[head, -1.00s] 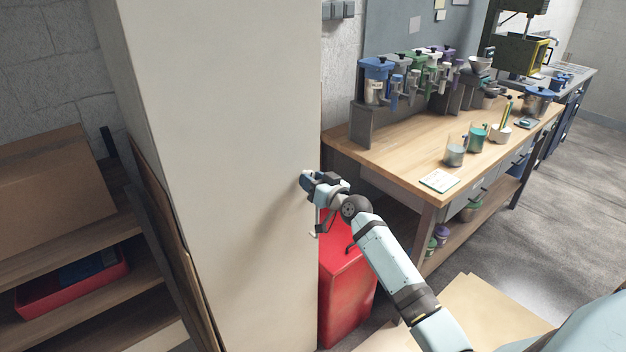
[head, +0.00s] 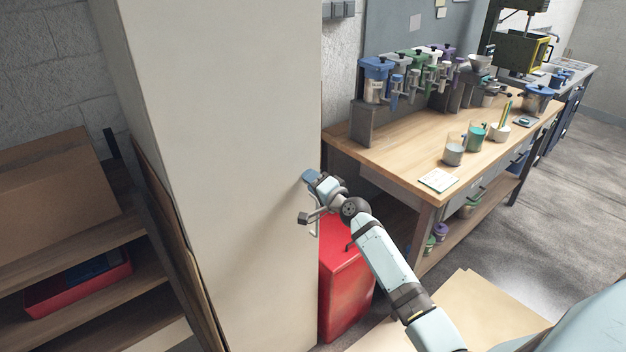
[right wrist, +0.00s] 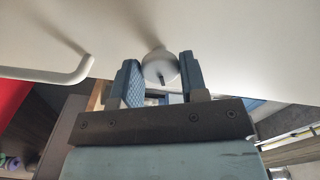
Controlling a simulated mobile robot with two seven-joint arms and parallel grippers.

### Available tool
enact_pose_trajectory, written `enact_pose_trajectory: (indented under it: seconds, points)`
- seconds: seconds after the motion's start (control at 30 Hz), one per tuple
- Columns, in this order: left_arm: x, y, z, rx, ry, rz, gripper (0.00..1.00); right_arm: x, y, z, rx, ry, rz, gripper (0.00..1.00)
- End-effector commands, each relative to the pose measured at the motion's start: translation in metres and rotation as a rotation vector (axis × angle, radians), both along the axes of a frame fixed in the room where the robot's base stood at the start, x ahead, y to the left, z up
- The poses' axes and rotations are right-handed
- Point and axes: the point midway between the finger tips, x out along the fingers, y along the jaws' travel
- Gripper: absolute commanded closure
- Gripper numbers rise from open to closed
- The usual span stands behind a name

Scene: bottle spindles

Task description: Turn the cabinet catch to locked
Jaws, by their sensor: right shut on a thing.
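The tall cream cabinet (head: 220,150) fills the middle left of the head view. Its catch is a small round pale knob (right wrist: 159,67) with a dark mark on its face, seen in the right wrist view. The blue fingers of my right gripper (right wrist: 161,72) stand on both sides of the knob and are shut on it. In the head view my right gripper (head: 310,178) is at the cabinet's right edge and hides the catch. A pale bar handle (right wrist: 60,74) is to the left of the knob in the wrist view. My left gripper is out of view.
A red box-shaped unit (head: 345,285) stands close below my right forearm. A wooden workbench (head: 400,165) with dispensers and cups is to the right. Shelves (head: 80,265) with a red tray are at the left.

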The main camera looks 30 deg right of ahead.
Motion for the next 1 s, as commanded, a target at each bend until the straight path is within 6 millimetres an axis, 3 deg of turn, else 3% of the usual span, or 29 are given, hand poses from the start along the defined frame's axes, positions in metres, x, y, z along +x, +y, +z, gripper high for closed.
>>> enact_pose_trajectory:
  seconds: [0.5,1.0]
  points:
    - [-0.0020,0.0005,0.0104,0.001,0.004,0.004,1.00,0.0000,0.0007,0.0007,0.339,0.028,0.001,0.84]
    - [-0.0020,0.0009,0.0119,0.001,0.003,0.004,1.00,0.0000,0.0003,0.0004,0.404,0.032,0.001,0.84]
